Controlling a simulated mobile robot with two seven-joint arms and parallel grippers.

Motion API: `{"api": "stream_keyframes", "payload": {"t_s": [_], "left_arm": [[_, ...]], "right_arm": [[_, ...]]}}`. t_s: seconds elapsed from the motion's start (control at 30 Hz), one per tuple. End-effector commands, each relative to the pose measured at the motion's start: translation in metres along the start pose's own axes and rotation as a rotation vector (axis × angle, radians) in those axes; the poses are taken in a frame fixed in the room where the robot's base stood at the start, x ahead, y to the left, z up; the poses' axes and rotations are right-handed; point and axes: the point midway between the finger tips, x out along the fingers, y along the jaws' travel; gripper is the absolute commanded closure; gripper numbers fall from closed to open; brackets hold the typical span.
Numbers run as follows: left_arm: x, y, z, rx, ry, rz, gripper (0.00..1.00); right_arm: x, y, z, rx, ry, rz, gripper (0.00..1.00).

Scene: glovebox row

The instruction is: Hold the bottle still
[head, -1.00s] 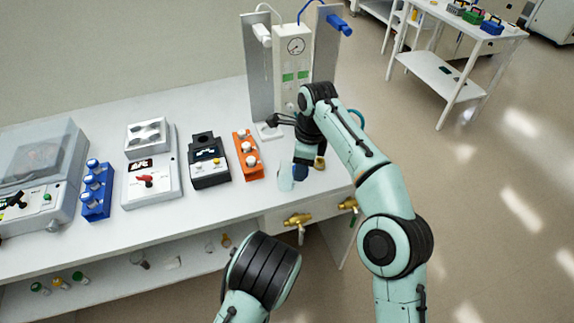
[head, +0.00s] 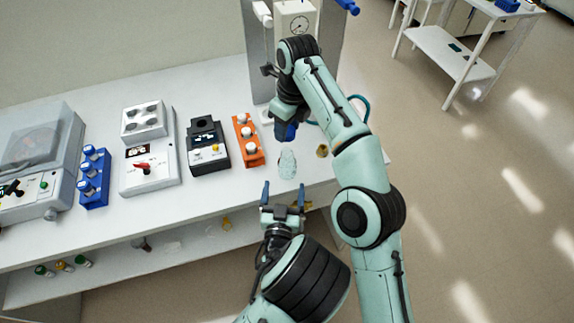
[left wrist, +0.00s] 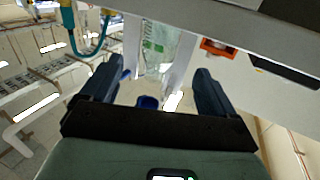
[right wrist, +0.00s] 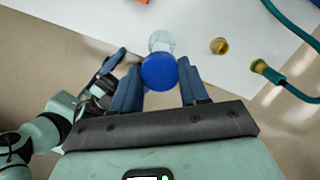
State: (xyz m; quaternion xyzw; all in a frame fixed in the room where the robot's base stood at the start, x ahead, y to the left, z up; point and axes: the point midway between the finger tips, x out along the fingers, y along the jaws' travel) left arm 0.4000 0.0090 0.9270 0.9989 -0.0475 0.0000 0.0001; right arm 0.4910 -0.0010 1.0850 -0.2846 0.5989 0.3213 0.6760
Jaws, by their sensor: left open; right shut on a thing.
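The clear bottle (head: 287,163) stands upright near the table's front edge; it also shows in the left wrist view (left wrist: 158,55). Its blue cap (right wrist: 158,72) is at its top in the right wrist view; whether it is still fitted tight I cannot tell. My right gripper (right wrist: 160,88) is above the bottle, shut on the blue cap, with one finger on either side of it. My left gripper (head: 284,190) is open and empty, in front of the bottle and a little apart from it. In the left wrist view the bottle shows beyond the open fingers (left wrist: 150,85).
An orange rack (head: 246,139) with white-capped vials stands left of the bottle, then a black device (head: 207,148). A brass fitting (head: 322,151) lies right of the bottle, close to my right arm. A gauge stand (head: 296,25) rises behind. A teal hose (right wrist: 285,87) lies at the right.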

Motion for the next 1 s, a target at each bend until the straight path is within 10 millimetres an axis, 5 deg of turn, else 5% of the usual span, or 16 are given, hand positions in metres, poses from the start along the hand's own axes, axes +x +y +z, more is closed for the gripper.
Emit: {"api": "stream_keyframes", "payload": {"t_s": [0.53,1.0], "left_arm": [[0.094,0.000,0.000,0.000,0.002,0.000,0.11],[0.111,-0.001,0.001,0.003,-0.003,-0.001,0.11]], "right_arm": [[0.000,0.000,0.000,-0.001,0.000,0.000,0.84],[-0.001,0.001,0.001,-0.003,-0.001,0.000,0.84]]}}
